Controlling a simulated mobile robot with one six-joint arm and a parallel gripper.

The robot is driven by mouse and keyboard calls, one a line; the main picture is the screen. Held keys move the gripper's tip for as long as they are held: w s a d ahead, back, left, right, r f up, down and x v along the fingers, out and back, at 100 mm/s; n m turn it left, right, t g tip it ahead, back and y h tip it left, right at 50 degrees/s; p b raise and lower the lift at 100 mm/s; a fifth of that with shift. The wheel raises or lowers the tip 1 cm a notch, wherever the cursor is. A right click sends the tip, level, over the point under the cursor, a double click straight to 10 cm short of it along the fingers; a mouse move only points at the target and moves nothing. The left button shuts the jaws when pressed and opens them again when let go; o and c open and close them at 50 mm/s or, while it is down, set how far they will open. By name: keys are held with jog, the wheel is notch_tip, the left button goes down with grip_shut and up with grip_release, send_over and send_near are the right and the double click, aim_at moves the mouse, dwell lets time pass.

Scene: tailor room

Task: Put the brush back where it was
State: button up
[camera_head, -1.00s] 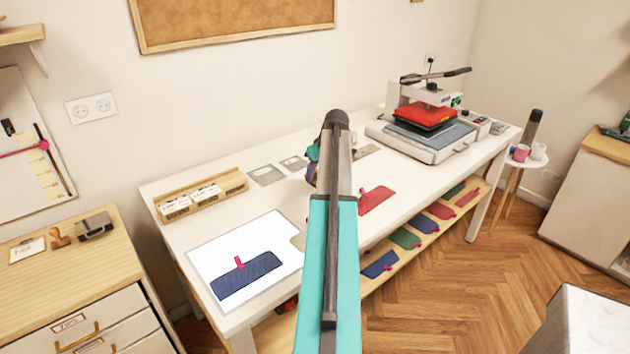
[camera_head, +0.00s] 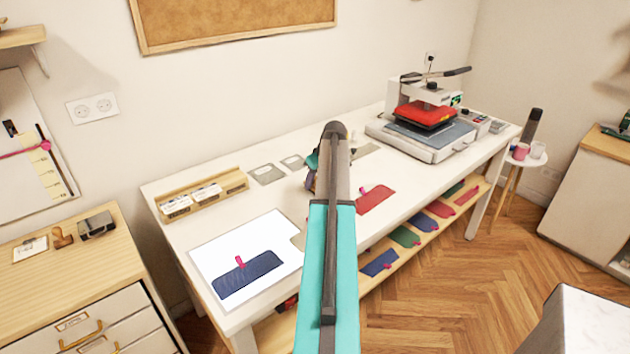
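My teal and grey arm reaches over the white worktable (camera_head: 215,228) and covers its middle. My gripper is behind the end of the arm, and its fingers do not show. A small dark and teal part (camera_head: 312,170) sticks out left of the arm's end; I cannot tell what it belongs to. I cannot make out a brush; it may be hidden behind my arm. Whether my gripper holds anything cannot be seen.
A blue swatch (camera_head: 262,276) lies on a white sheet (camera_head: 212,258), and a red swatch (camera_head: 378,200) lies right of my arm. A wooden holder (camera_head: 235,183) and grey plates (camera_head: 267,174) stand behind. A heat press (camera_head: 425,145) is at the far right. A lower shelf (camera_head: 425,235) holds several swatches.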

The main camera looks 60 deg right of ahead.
jog(key=o, duration=0.4)
jog(key=shift+r, duration=0.25)
jog(key=shift+b+v, duration=1.15)
jog(key=shift+v, duration=4.75)
